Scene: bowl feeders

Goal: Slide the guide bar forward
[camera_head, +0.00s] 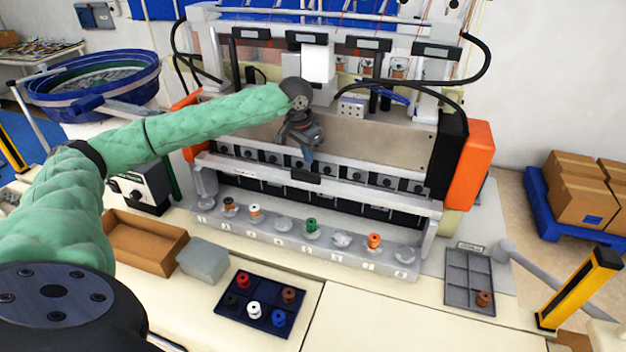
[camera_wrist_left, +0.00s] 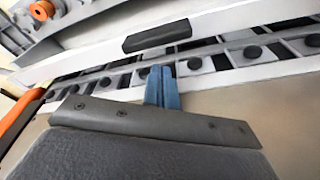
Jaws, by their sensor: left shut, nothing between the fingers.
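The guide bar (camera_head: 372,196) is a long white bar across the front of the machine, with a black grip (camera_head: 306,176) at its middle. In the left wrist view the bar (camera_wrist_left: 228,20) runs across the upper part, and its black grip (camera_wrist_left: 157,35) shows near top centre. My left gripper (camera_head: 308,158) reaches in over the machine, its blue fingers pointing down just behind the grip. In the left wrist view the closed fingers (camera_wrist_left: 162,76) are empty and lie on the machine side of the bar. Whether they touch it I cannot tell. My right gripper is not in view.
A numbered shelf (camera_head: 262,238) with several spools and clear holders lies in front of the bar. A dark blue tray (camera_head: 272,325) with spools, a cardboard box (camera_head: 140,245) and a grey divided tray (camera_head: 458,290) sit on the table. An orange end block (camera_head: 470,165) stands right.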

